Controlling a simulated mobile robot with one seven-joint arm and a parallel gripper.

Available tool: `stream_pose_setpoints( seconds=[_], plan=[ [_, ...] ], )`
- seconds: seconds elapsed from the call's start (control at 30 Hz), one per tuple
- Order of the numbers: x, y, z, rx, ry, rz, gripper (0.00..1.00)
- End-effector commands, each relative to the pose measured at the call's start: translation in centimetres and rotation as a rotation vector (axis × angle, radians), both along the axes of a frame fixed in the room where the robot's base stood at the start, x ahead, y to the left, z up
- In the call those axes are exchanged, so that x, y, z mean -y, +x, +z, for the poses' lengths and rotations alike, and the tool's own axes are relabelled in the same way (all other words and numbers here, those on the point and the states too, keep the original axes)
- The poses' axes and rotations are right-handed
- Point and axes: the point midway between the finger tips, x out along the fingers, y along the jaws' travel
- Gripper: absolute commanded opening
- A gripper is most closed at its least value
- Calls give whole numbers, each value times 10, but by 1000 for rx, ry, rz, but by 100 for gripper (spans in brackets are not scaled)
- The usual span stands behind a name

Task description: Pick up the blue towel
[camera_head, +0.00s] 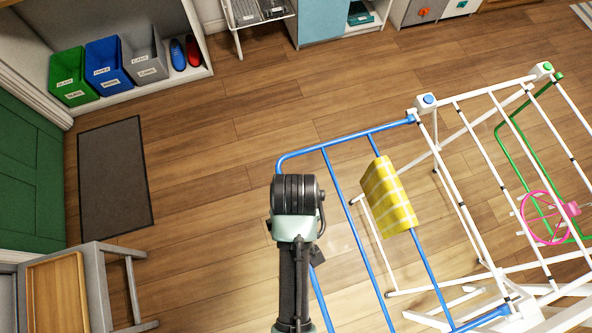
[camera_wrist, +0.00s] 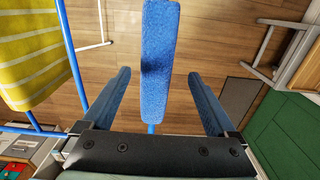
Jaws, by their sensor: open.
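In the wrist view, the blue towel (camera_wrist: 158,45) is a narrow strip seen edge-on, hanging over a blue rail (camera_wrist: 150,128). My gripper (camera_wrist: 159,76) is open, with one finger on each side of the towel. Gaps show between the towel and both fingers. In the head view, my arm (camera_head: 295,220) is above the left part of the drying rack's blue frame (camera_head: 345,135). The blue towel and my fingertips cannot be made out there; my arm covers that spot.
A yellow checked towel (camera_head: 388,195) hangs on the neighbouring blue rail. The rack's white frame (camera_head: 450,185) and a pink round hanger (camera_head: 548,215) stand to the right. A grey-framed bench (camera_head: 105,290) is at lower left. Wooden floor (camera_head: 220,150) lies open behind.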

Motion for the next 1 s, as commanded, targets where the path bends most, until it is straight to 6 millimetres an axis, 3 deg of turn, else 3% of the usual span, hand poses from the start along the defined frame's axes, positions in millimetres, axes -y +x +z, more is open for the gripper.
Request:
stream_pose_setpoints(
  seconds=[0.13,0.43,0.7,1.0],
  plan=[
    [0,0,-26,0,0,-1,92],
    [1,3,-45,3,0,-1,92],
    [2,9,-79,2,0,-1,92],
    [2,9,-90,6,0,-2,92]
  ],
)
